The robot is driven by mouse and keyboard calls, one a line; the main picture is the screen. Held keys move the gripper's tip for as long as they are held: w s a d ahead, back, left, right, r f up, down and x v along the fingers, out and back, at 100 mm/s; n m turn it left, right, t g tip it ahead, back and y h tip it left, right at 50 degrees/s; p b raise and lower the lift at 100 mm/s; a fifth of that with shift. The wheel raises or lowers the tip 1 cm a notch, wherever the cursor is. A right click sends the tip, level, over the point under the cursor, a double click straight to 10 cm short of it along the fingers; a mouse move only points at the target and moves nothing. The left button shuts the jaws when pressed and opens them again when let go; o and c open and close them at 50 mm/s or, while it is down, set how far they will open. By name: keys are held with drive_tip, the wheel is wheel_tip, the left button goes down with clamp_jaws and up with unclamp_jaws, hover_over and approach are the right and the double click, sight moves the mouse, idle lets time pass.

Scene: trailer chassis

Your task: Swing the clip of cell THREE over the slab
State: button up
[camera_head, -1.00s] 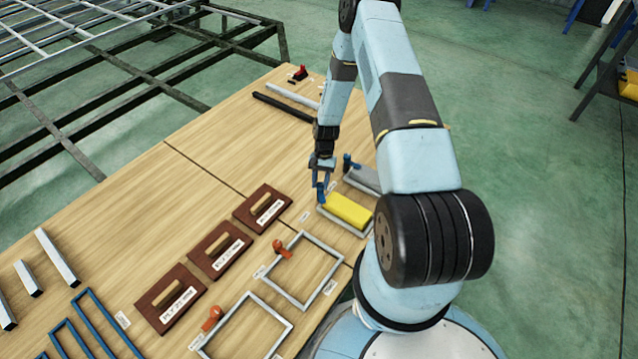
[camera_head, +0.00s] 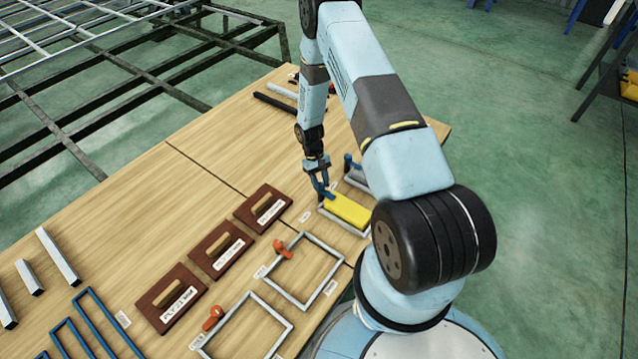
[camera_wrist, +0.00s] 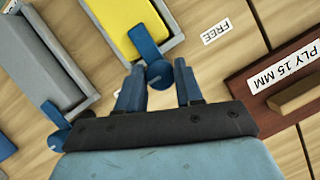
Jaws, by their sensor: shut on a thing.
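The yellow slab (camera_head: 348,210) lies in a grey frame at the table's right side. It also shows at the top of the wrist view (camera_wrist: 112,22). A blue clip (camera_wrist: 147,42) stands at the slab's near end in the wrist view, its arm reaching over the slab's edge. My gripper (camera_head: 322,184) is at that end of the frame. In the wrist view its fingers (camera_wrist: 158,82) are either side of the clip's round end, shut on the clip. A white label (camera_wrist: 217,32) beside it seems to read "FREE". I cannot read a cell number.
A neighbouring grey cell with another blue clip (camera_wrist: 54,114) is close by. Brown boards with wooden handles (camera_head: 263,207) lie to the left. Two empty frames with orange clips (camera_head: 283,249) are nearer the front. Bars lie at the back.

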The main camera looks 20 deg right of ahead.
drive_tip(key=shift+w+d, duration=0.1)
drive_tip(key=shift+w, duration=0.1)
idle(0.3)
drive_tip(key=o, duration=0.8)
drive_tip(key=shift+o, duration=1)
drive_tip(key=shift+s, duration=0.1)
drive_tip(key=shift+r, duration=0.1)
drive_tip(key=v, duration=1.3)
drive_tip(key=shift+r, duration=0.25)
